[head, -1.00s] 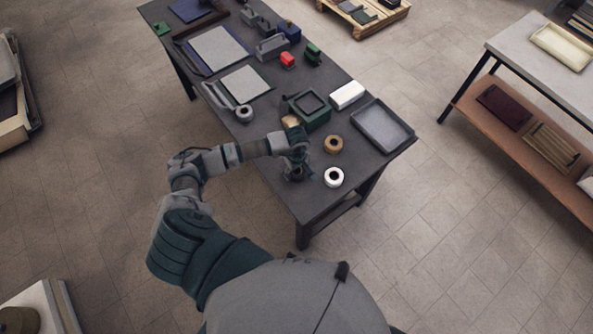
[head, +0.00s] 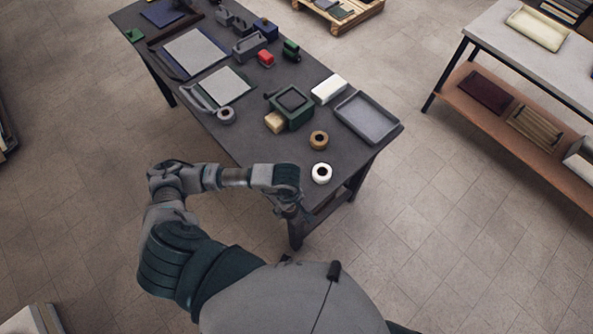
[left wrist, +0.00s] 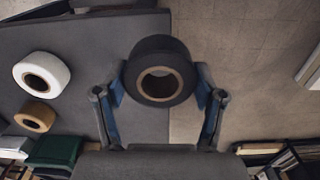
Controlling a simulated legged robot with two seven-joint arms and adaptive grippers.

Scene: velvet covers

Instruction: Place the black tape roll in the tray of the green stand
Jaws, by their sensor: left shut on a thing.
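The black tape roll (left wrist: 160,48) is held between the two fingers of my left gripper (left wrist: 160,84), as the left wrist view shows. In the head view my left gripper (head: 292,212) is at the near end of the dark table, by its edge, and the roll is not clear there. The green stand (head: 291,107) is on the table beyond, with a square dark recessed top that looks empty. It also shows in part in the left wrist view (left wrist: 55,150). My right gripper is in neither view.
A white roll (head: 321,173) and a brown roll (head: 318,140) stand between my gripper and the stand. A tan block (head: 275,122) sits at the stand's near side. A white box (head: 328,89) and a grey tray (head: 368,118) lie to its right.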

